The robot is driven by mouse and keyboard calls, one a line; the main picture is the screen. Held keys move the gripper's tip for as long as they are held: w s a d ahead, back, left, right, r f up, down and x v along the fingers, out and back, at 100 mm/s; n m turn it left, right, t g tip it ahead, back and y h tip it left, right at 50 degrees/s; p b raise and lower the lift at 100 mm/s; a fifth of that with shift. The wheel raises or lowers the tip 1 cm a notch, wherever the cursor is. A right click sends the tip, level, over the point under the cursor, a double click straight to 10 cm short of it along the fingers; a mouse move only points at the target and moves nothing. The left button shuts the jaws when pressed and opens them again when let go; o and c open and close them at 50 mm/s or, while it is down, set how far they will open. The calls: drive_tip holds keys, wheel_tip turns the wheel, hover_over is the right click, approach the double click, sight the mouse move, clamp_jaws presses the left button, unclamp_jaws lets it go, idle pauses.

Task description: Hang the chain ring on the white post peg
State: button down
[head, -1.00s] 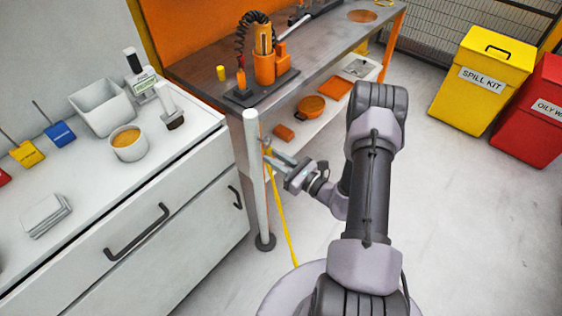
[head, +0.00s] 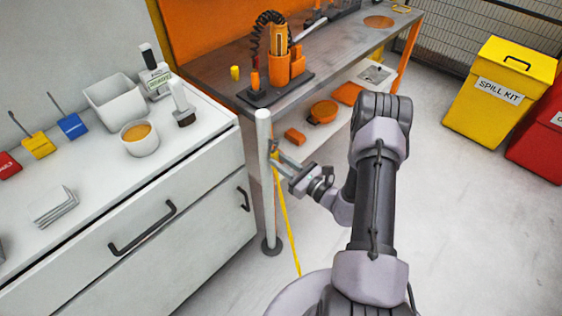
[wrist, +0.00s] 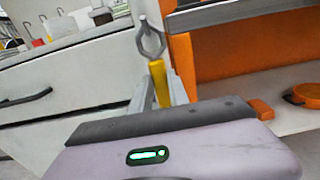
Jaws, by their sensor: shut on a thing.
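The white post (head: 266,200) stands upright on a dark round foot beside the white cabinet. A small grey peg (head: 272,145) shows near its top, close to my fingertips. My gripper (head: 277,160) is shut on the yellow end of the chain ring, right beside the post. The grey ring (wrist: 150,42) sticks out beyond my fingers in the wrist view, with the yellow piece (wrist: 158,84) between them. The yellow chain (head: 287,225) hangs from my gripper towards the floor. I cannot tell whether the ring touches or encircles the peg.
The white cabinet (head: 175,255) stands left of the post, and the workbench with orange legs (head: 345,62) stands behind it. A yellow spill kit bin (head: 490,95) and a red bin (head: 540,140) stand right. Floor between is clear.

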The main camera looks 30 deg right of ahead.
drive_tip(key=c, duration=1.2)
unclamp_jaws()
drive_tip(key=p+v, duration=0.4)
drive_tip(key=v, duration=1.3)
drive_tip(key=a+r+n+g+y, duration=0.6)
drive_tip(key=a+r+n+g, duration=0.6)
drive_tip(key=a+r+n, duration=0.4)
drive_tip(key=s+a+r+n+h, duration=0.2)
drive_tip(key=s+r+n+h, duration=0.1)
drive_tip(key=r+n, duration=0.1)
drive_tip(key=s+a+r+n+h, duration=0.2)
drive_tip(key=s+r+n+h, duration=0.1)
drive_tip(key=r, duration=0.3)
drive_tip(key=s+a+r+n+h, duration=0.3)
drive_tip(key=r+n+h, duration=0.1)
drive_tip(key=r, duration=0.1)
drive_tip(key=shift+s+r+n+t, duration=0.2)
drive_tip(key=shift+r+n+t, duration=0.1)
drive_tip(key=shift+t, duration=0.1)
